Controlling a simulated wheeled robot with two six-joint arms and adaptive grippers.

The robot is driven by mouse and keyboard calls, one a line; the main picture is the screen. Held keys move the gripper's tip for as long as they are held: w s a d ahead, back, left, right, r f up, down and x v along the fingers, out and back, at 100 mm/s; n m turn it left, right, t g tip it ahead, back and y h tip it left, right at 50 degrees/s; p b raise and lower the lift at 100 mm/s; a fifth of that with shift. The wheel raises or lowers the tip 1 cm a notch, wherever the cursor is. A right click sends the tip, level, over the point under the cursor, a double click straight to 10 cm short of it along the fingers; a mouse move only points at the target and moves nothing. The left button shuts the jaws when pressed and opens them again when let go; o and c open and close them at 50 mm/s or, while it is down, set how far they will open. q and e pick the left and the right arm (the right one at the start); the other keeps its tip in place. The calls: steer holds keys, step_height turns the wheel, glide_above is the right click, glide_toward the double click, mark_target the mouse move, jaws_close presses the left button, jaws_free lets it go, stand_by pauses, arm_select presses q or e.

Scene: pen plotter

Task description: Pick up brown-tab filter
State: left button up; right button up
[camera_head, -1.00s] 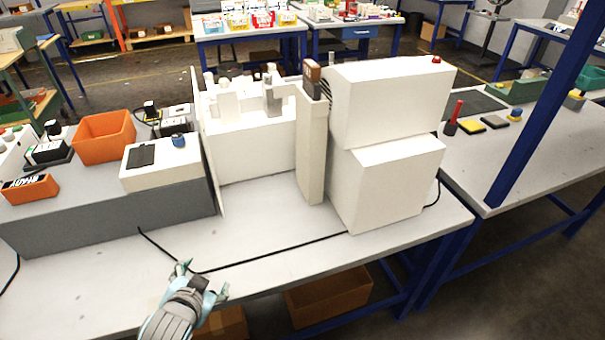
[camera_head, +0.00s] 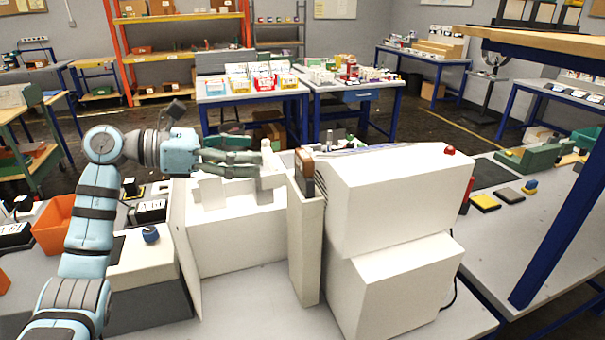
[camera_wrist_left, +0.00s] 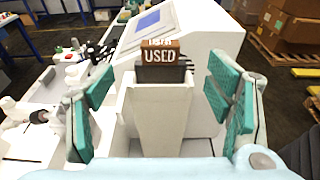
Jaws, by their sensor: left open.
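The brown-tab filter shows as a brown block (camera_head: 305,172) at the top of a narrow white upright housing (camera_head: 307,240), at the left side of the white machine. In the left wrist view the brown tab (camera_wrist_left: 163,60) faces me with the word USED. My left gripper (camera_head: 258,165) is to the left of the tab at about its height, pointing right toward it. In the left wrist view its teal finger pads stand wide apart, one each side of the tab's line, with the tab beyond them and untouched. The filter's lower part is hidden. My right gripper is not in view.
The white machine body (camera_head: 395,205) stands right of the housing, with a red button (camera_head: 450,150) on top. A lower white box with small upright parts (camera_head: 235,235) lies under my left gripper. An orange bin (camera_head: 52,228) is at the left.

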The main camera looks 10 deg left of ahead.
mark_target(299, 156)
arm_select(q)
steer(key=p+x, duration=0.1)
steer(key=x, duration=0.9)
steer(key=shift+w+f, duration=0.2)
steer(key=shift+w, duration=0.05)
steer(key=shift+d, duration=0.15)
steer(key=shift+s+d, duration=0.15)
steer(key=shift+s, duration=0.05)
steer(key=shift+c, duration=0.2)
steer(key=shift+w, duration=0.1)
steer(key=c, duration=1.3)
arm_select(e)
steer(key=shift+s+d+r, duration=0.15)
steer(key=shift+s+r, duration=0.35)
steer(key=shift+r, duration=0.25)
